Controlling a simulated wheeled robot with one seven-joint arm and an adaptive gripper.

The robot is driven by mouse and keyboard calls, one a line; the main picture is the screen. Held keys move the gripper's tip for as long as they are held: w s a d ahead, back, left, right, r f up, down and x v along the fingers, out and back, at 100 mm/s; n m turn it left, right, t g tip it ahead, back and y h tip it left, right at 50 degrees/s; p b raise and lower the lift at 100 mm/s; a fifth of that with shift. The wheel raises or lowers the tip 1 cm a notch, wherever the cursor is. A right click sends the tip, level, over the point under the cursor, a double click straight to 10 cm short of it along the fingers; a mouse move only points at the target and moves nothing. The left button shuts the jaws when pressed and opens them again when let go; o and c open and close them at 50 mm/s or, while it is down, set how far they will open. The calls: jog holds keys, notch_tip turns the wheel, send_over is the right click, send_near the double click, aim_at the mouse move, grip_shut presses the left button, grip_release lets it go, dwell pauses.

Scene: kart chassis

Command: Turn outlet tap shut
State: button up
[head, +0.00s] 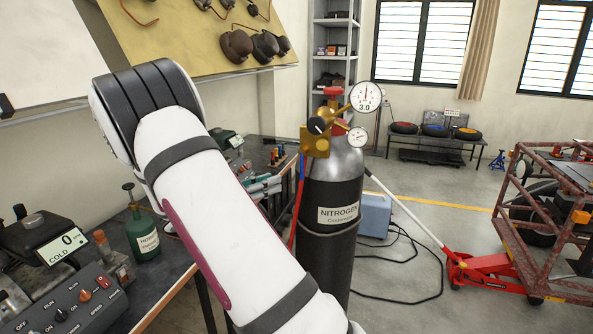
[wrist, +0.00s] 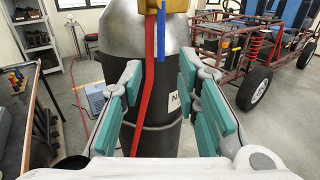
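A dark nitrogen cylinder (head: 328,240) with a grey shoulder stands upright. On its top is a brass regulator (head: 316,142) with a black knob (head: 318,125) and two gauges; the larger gauge (head: 365,96) reads about 3.0. A red hose (head: 297,205) hangs from the regulator. In the wrist view a slim blue piece (wrist: 161,30) hangs beside the red hose (wrist: 147,80); I cannot tell whether it is the outlet tap's lever. My gripper (wrist: 162,105) is open and empty, its teal pads apart, facing the cylinder.
A blue box (head: 374,215) with a black cable, a red floor jack (head: 490,270) and a rusty kart frame (head: 550,200) stand right.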

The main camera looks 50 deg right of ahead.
aim_at(302, 171)
jog(key=d, duration=0.3)
jog(key=s+d+p, duration=0.1)
jog(key=d, duration=0.3)
jog(key=s+d, duration=0.1)
jog(key=d, duration=0.3)
jog(key=shift+s+d+p, duration=0.2)
jog(key=shift+s+p, duration=0.05)
jog(key=shift+p, duration=0.15)
grip_shut()
